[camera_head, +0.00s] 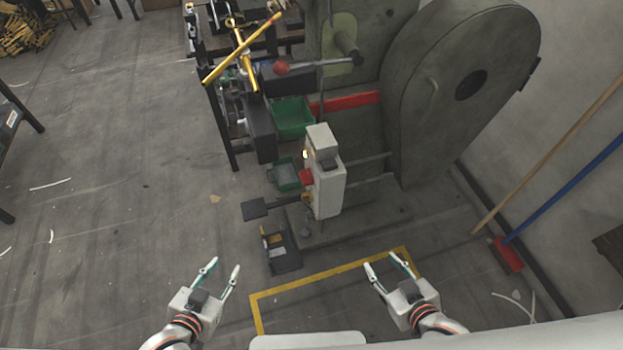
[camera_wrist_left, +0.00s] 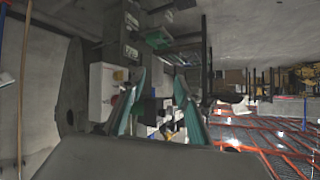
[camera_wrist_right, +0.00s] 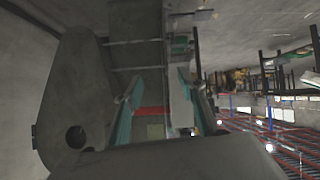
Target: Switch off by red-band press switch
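A large grey-green press with a red band (camera_head: 345,102) stands at the centre right of the head view. The red band also shows in the right wrist view (camera_wrist_right: 152,111). A pale switch box (camera_head: 327,190) stands in front of the press, with a red part (camera_head: 306,177) on its left side and a small lit lamp (camera_head: 305,154) above it. The box appears in the left wrist view (camera_wrist_left: 102,92). My left gripper (camera_head: 224,266) is open and empty, below and left of the box. My right gripper (camera_head: 382,262) is open and empty, below and right of it. Both are apart from the box.
A black pedal (camera_head: 256,210) and a dark box (camera_head: 281,250) are near the press foot. Green bins (camera_head: 293,118) stand beside it. A yellow floor line (camera_head: 330,272) lies in front. A red broom (camera_head: 507,254) leans at the right.

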